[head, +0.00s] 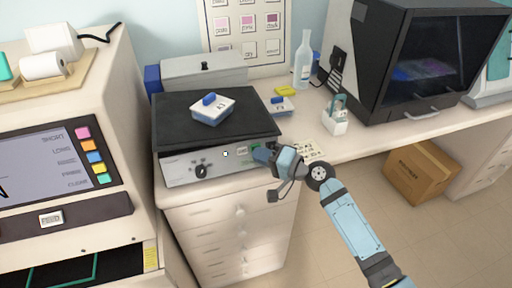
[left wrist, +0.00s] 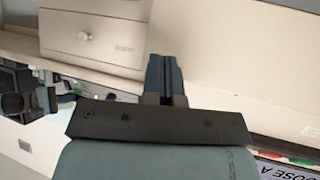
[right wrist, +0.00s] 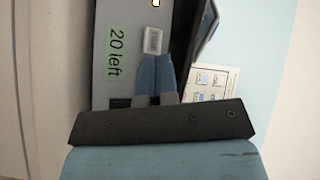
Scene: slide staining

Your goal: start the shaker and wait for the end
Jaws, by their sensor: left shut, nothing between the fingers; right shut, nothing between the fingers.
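The shaker (head: 175,118) stands on the bench, with a black top and a pale front panel. A white tray with a blue handle (head: 210,110) sits on its top. The panel has a black knob (head: 201,171), a small white light (head: 225,154) and a green label reading "20 left" (right wrist: 116,52). My right gripper (head: 262,155) is shut and empty at the panel's right end. In the right wrist view its fingertips (right wrist: 155,58) are right at a small white button (right wrist: 153,40); I cannot tell if they touch. My left gripper (left wrist: 164,58) is shut and empty, facing pale drawer fronts.
A second blue-and-white tray (head: 281,107), a bottle (head: 303,62) and a white caddy (head: 335,122) stand right of the shaker. A dark hooded cabinet (head: 378,60) is further right. A machine with a screen (head: 50,165) is at left. A cardboard box (head: 422,172) is on the floor.

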